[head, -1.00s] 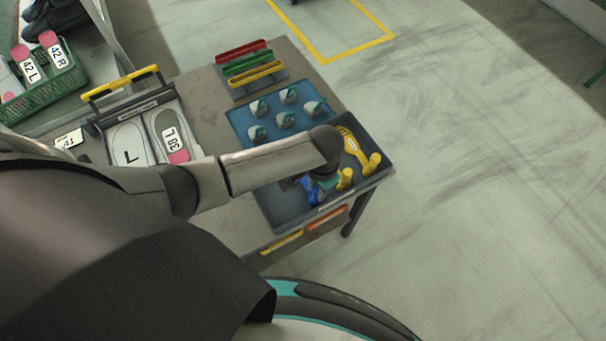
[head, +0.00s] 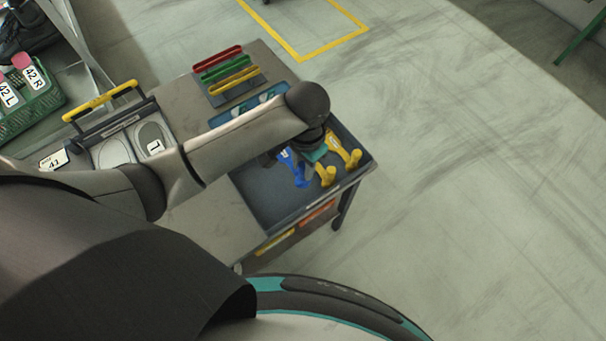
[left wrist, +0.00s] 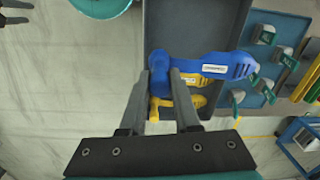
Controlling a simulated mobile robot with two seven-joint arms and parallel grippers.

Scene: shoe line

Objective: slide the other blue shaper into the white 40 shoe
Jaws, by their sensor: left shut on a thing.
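My left gripper (left wrist: 163,76) is shut on a blue shaper (left wrist: 210,67), which lies crosswise between its fingertips in the left wrist view. In the head view the blue shaper (head: 294,168) shows partly below my left wrist, over the dark tray (head: 262,205). It looks larger than the yellow shapers beneath it, so it seems raised. Two yellow shapers (head: 325,175) lie in the tray beside it. The white 40 shoe cannot be made out in either view.
A fixture with a yellow handle (head: 100,100) and grey sole shapes stands left of the tray. A rack of red, green and yellow bars (head: 226,72) stands behind. A green crate (head: 28,108) is at far left. Open floor lies right of the table.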

